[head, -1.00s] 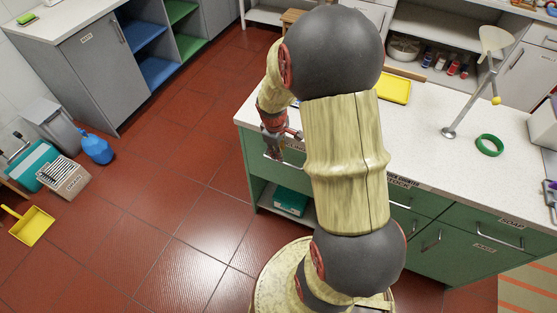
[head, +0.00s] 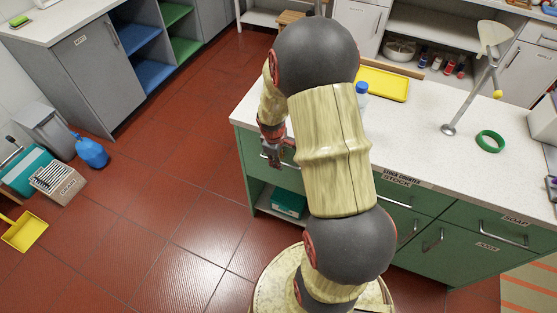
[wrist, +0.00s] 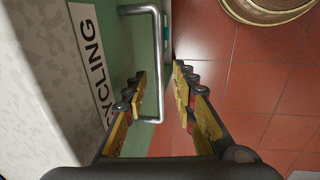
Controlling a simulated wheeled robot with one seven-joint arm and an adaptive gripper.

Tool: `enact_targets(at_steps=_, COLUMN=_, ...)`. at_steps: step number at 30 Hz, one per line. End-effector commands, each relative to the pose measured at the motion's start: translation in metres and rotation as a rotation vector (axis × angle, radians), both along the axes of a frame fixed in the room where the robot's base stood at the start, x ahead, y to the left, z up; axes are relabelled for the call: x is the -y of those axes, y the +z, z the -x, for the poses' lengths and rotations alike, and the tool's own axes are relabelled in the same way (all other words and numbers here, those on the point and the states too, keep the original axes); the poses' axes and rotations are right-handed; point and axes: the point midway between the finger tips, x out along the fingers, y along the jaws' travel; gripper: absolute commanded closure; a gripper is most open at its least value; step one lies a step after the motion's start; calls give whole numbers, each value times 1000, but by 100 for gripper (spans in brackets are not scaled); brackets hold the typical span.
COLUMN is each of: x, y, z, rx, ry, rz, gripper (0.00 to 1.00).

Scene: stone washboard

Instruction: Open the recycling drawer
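The recycling drawer is the green front (wrist: 129,62) under the white counter in the wrist view, with a partly cut-off label (wrist: 93,55) reading "CYCLING". Its silver bar handle (wrist: 158,45) runs between the fingers of my gripper (wrist: 160,88). The fingers are apart, one on each side of the bar, with visible gaps. In the head view my gripper (head: 271,152) is at the left end of the green counter unit, in front of the drawer, which looks shut. My arm hides part of the unit.
A teal box (head: 289,203) sits on the open shelf below the drawer. Red tiled floor (head: 165,190) is clear to the left. On the counter are a yellow tray (head: 384,83), a blue-capped bottle (head: 361,95) and a green ring (head: 490,141).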

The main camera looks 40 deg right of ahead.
Motion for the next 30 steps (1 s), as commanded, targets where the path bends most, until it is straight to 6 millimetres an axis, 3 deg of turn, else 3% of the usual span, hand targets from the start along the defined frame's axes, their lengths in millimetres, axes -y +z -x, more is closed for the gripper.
enact_targets(at_steps=3, x=0, y=1, z=0, rx=0, ry=0, rz=0, gripper=73)
enact_targets(at_steps=17, x=0, y=1, z=0, rx=0, ry=0, rz=0, gripper=99)
enact_targets(at_steps=30, x=0, y=1, z=0, rx=0, ry=0, rz=0, gripper=100)
